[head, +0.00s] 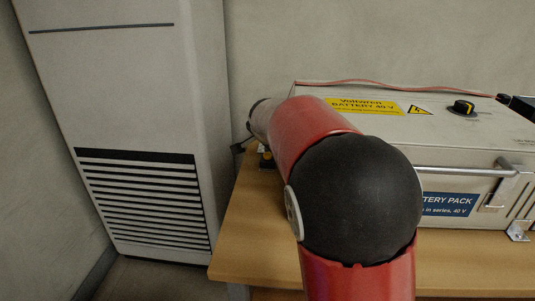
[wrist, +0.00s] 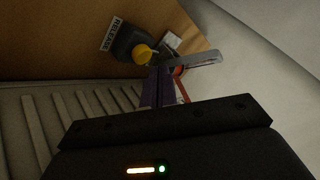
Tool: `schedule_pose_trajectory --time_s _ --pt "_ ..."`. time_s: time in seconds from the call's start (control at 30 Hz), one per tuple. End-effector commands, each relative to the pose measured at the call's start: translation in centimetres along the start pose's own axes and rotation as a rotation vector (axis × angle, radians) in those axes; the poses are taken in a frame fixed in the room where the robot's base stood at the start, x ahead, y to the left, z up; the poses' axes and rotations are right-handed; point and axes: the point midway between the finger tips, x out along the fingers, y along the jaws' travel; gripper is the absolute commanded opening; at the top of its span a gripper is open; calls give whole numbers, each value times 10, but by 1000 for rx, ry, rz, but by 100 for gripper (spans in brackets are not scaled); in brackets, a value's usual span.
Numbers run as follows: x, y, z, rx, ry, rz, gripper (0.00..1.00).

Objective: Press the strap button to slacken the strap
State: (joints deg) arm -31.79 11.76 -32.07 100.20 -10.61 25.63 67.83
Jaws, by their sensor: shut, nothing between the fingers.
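In the wrist view, a dark box with a yellow button (wrist: 145,53) sits on the wooden table beside a white label reading RELEASE (wrist: 111,34). My gripper (wrist: 159,72) is shut and empty, its dark fingertips close beside the button at its lower right. I cannot tell whether they touch it. A red strap or cord (wrist: 183,90) and a metal bar (wrist: 200,60) show just right of the fingertips. In the head view, a small yellow and dark item (head: 267,156), apparently the button box, shows at the table's left end. My arm hides most of the gripper there.
A tall white vented cabinet (head: 130,110) stands left of the table.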

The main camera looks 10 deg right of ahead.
Motion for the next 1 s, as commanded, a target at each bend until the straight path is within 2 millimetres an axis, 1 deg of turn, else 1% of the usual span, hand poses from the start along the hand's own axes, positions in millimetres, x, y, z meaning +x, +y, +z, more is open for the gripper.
schedule_pose_trajectory --time_s 0.03,0.43,1.0 --pt "-5 -2 -7 3 6 0 0" --pt "-33 -22 -27 2 5 0 0" --pt "-33 -22 -27 2 5 1 0"
